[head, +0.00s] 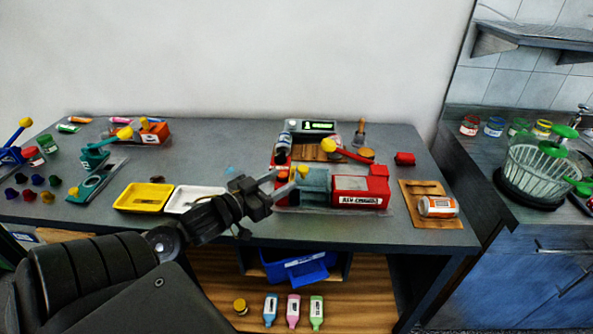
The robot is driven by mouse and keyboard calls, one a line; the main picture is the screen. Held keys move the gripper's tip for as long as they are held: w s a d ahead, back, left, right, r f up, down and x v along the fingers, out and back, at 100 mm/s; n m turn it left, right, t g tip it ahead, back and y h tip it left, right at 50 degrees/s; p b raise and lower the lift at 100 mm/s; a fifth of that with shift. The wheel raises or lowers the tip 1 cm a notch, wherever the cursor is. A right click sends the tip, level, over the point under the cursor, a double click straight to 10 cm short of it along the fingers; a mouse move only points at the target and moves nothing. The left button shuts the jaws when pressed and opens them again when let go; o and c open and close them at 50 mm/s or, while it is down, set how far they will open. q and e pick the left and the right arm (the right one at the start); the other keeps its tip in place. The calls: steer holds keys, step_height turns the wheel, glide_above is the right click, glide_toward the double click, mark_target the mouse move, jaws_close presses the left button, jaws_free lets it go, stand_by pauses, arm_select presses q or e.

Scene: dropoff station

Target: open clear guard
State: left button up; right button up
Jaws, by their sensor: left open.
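A red machine (359,191) with a labelled front stands on the table right of centre. It has a red lever with a yellow knob (328,146). A see-through bluish part, which looks like the clear guard (314,180), sits at the machine's left side; its edges are hard to make out. My left gripper (279,184) is open and empty, just left of this part and in front of the machine's left end. I cannot tell whether its fingers touch anything. My right gripper is not in view.
A yellow tray (144,197) and a white tray (183,199) lie left of my left gripper. A wooden board (451,219) with an orange-and-white jar (437,207) lies right of the machine. A display box (311,127) stands behind it.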

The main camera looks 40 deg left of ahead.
mark_target(299, 170)
arm_select(q)
steer(key=w, duration=0.4)
steer(key=shift+w+d+r, duration=0.1)
steer(key=shift+w+d, duration=0.25)
steer(key=shift+w, duration=0.05)
steer(key=shift+w+d, duration=0.1)
steer(key=shift+w, duration=0.45)
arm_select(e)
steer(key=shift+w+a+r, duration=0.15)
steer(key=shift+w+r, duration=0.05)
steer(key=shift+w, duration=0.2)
arm_select(q)
steer(key=shift+c, duration=0.2)
jaws_close()
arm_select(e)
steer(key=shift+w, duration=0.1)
